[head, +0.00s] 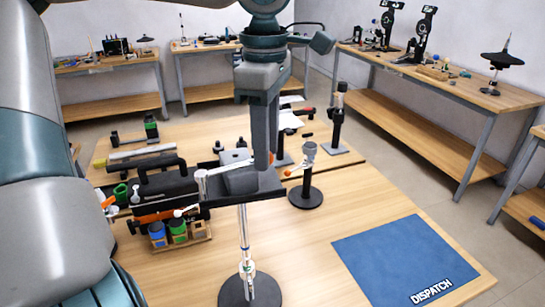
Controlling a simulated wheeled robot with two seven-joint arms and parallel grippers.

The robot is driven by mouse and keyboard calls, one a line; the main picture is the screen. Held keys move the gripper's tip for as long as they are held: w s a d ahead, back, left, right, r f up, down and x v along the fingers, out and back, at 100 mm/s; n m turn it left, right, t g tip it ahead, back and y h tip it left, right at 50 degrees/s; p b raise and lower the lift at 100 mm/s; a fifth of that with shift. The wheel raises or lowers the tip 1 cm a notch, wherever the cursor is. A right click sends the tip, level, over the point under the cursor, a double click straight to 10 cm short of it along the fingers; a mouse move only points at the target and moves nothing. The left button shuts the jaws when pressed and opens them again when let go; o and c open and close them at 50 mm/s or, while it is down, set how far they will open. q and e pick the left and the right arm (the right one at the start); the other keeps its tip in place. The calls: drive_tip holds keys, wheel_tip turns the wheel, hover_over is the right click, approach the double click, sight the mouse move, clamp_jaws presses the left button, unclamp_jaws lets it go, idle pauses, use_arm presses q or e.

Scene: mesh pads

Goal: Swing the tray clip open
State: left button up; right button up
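A small dark tray (270,187) sits on top of a slim upright post (244,232) with a round black base (250,291). A grey block (240,182) lies on the tray. A thin pale lever (222,168), which looks like the clip, reaches from the tray's left side toward my gripper. My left gripper (265,160) points straight down with its fingertips at the tray's back edge, beside the grey block. My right gripper is not in view.
A blue DISPATCH mat (400,258) lies at the front right of the wooden table. A short stand with a round black base (306,197) is right of the tray. A black toolbox-like case (165,183) and a wooden holder with small jars (180,238) crowd the left.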

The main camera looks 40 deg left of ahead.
use_arm(q)
drive_tip(key=c, duration=0.7)
drive_tip(key=shift+d, duration=0.1)
drive_tip(key=shift+c, duration=0.2)
drive_tip(key=shift+s, duration=0.1)
drive_tip(key=shift+s+d+b, duration=0.2)
drive_tip(key=shift+d+b, duration=0.1)
drive_tip(key=shift+d, duration=0.15)
drive_tip(key=shift+s+d+b, duration=0.2)
drive_tip(key=shift+d+b, duration=0.05)
drive_tip(key=shift+d, duration=0.2)
clamp_jaws()
drive_tip(key=shift+s+d+b, duration=0.45)
drive_tip(key=shift+s+d, duration=0.3)
drive_tip(key=shift+d, duration=0.1)
